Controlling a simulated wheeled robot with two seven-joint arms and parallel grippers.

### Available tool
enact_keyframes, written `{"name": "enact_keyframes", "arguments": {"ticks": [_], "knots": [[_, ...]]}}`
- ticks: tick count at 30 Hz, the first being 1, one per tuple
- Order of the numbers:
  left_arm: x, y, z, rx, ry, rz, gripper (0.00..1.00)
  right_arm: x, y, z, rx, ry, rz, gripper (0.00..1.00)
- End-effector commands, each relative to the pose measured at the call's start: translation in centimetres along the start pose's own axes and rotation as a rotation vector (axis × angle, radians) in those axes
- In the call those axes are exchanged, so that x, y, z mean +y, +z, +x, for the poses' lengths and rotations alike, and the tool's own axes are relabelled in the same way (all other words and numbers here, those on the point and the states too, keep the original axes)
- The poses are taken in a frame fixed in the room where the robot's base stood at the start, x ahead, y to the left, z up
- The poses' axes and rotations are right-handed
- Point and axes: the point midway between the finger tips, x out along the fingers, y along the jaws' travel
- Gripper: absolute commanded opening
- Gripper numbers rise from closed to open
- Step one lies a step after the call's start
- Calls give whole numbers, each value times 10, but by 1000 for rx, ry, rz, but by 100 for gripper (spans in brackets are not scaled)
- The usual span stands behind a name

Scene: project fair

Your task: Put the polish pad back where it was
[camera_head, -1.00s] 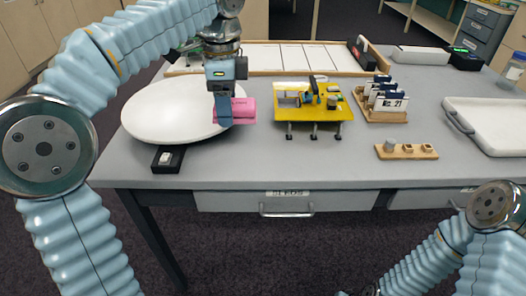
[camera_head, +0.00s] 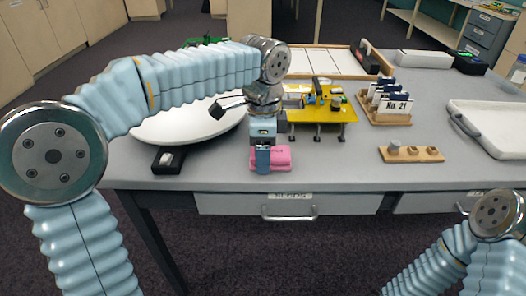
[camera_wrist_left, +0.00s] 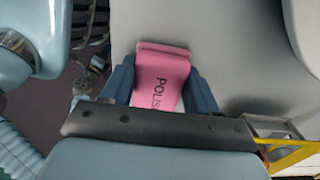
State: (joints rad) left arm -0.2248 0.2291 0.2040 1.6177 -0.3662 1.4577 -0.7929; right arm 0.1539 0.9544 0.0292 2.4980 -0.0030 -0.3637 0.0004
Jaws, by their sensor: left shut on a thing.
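The pink polish pad (camera_head: 282,157) is at the front part of the grey table, just in front of the white round plate and the yellow board. My left gripper (camera_head: 263,160) is shut on it from above. In the left wrist view the pad (camera_wrist_left: 162,75), with the letters "POLIS" showing, sits between the two blue fingers (camera_wrist_left: 154,88). I cannot tell whether the pad touches the tabletop. My right gripper is not in view; only part of my right arm shows at the lower right.
The white round plate (camera_head: 190,120) is left of the pad, with a small black box (camera_head: 168,160) by it. The yellow board (camera_head: 325,113) stands on short legs behind right. A wooden block with pegs (camera_head: 410,154) and a white tray (camera_head: 500,130) are farther right. Bare table (camera_head: 345,160) lies right of the pad.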

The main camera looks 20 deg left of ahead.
Motion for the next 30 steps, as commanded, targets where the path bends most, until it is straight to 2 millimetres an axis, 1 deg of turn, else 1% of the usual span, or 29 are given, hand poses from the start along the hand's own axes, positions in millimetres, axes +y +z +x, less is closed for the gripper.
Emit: {"name": "enact_keyframes", "arguments": {"ticks": [3,4,8,9,16,20,23,30], "knots": [[0,0,3,0,0,0,21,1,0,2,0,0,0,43],[0,0,3,0,0,0,62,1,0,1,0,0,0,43],[0,0,2,0,0,0,82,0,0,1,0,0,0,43],[0,0,2,0,0,0,85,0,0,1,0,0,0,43],[0,0,2,0,0,0,85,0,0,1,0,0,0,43],[0,0,-7,2,-2,0,85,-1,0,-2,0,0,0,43],[-1,-1,-25,3,-3,0,85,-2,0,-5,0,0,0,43],[0,-1,-82,3,-2,0,85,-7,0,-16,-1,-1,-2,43]]}}
